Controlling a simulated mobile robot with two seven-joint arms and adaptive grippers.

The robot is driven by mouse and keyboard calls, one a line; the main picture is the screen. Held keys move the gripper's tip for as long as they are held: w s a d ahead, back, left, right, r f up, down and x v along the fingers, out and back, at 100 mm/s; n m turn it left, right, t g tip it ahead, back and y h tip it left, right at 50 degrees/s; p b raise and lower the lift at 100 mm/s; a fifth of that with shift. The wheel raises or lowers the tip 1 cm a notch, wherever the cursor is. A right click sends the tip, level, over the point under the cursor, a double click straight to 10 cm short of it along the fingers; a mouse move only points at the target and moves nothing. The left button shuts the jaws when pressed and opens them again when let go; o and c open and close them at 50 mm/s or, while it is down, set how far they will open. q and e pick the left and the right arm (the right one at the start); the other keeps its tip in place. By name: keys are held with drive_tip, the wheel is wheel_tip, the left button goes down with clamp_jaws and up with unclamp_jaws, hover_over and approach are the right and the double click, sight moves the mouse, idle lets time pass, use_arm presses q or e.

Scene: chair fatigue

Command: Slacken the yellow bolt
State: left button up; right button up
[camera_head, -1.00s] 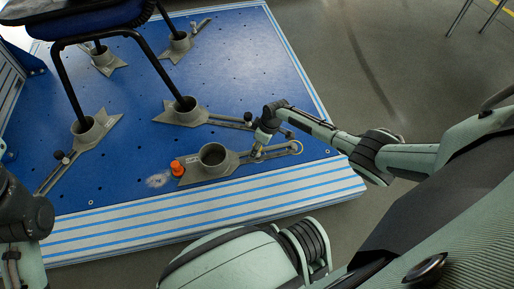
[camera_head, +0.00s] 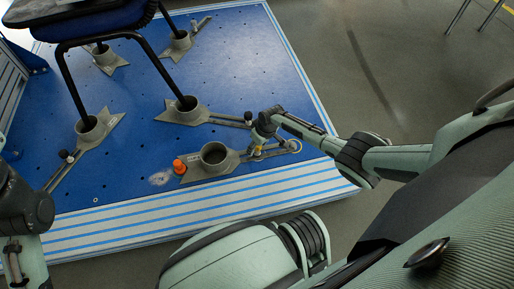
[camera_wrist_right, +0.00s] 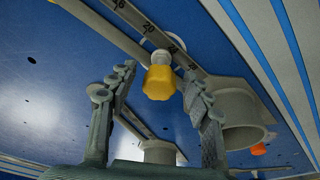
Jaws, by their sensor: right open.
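The yellow bolt, a knob-shaped head (camera_wrist_right: 159,84), sits on a slotted grey bar with a number scale in the right wrist view. My right gripper (camera_wrist_right: 158,78) is open, with one finger on each side of the bolt; I cannot tell whether either touches it. In the head view my right gripper (camera_head: 258,149) is over the slotted arm of the front grey clamp (camera_head: 200,172), and a small bit of yellow shows there. The gripper hides most of the bolt in that view. My left arm shows at the left edge, but its gripper is out of view.
An orange knob (camera_head: 179,166) stands beside the front clamp's empty cup. A chair (camera_head: 85,20) stands with its legs in other grey cups on the blue perforated platform (camera_head: 120,185). The platform's striped front edge (camera_head: 200,215) and the grey floor beyond are clear.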

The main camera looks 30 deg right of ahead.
drive_tip(key=shift+r+m+p, duration=0.15)
drive_tip(key=shift+m+p, duration=0.25)
drive_tip(key=shift+a+m+h+p, duration=0.15)
drive_tip(key=shift+m+h+p, duration=0.25)
drive_tip(key=shift+m, duration=1.2)
drive_tip(key=shift+m+h+p, duration=0.3)
drive_tip(key=shift+m+p, duration=0.25)
drive_tip(key=shift+m, duration=0.35)
drive_tip(key=shift+m+h, duration=0.3)
drive_tip(key=shift+m, duration=0.8)
